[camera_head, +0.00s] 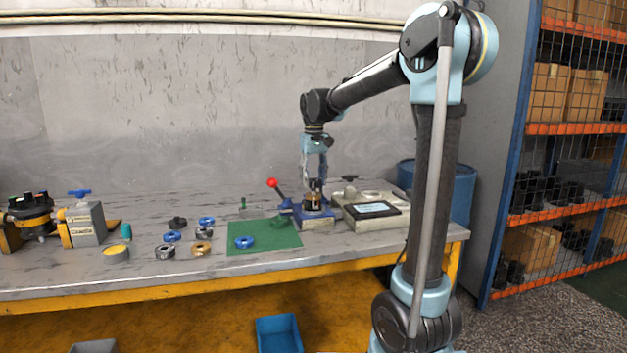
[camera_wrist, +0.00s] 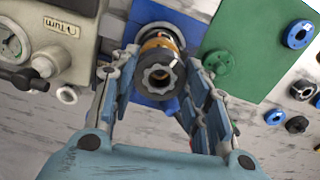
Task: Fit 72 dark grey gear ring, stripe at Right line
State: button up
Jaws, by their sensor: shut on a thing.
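The dark grey gear ring (camera_wrist: 158,88) has a toothed opening and sits between the fingertips of my gripper (camera_wrist: 164,72) in the wrist view. My gripper is shut on it. The ring is at the top of a stack, over a brass-coloured part (camera_wrist: 156,42) on the blue fixture (camera_wrist: 150,98). I cannot tell whether the ring is seated or just above the part below. In the head view my gripper (camera_head: 314,178) points down over the blue fixture (camera_head: 318,222), and the fingers hide much of the ring.
A grey device (camera_head: 365,218) stands close on the right. A red-knobbed lever (camera_head: 272,183) rises on the left. A green mat (camera_head: 265,240) holds a blue ring (camera_head: 244,242) and a green part (camera_head: 283,222). Several loose rings lie further left.

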jog(key=shift+f, duration=1.2)
dwell(1.0)
jog(key=o, duration=1.4)
jog(key=o, duration=0.4)
jog(key=shift+r, duration=3.5)
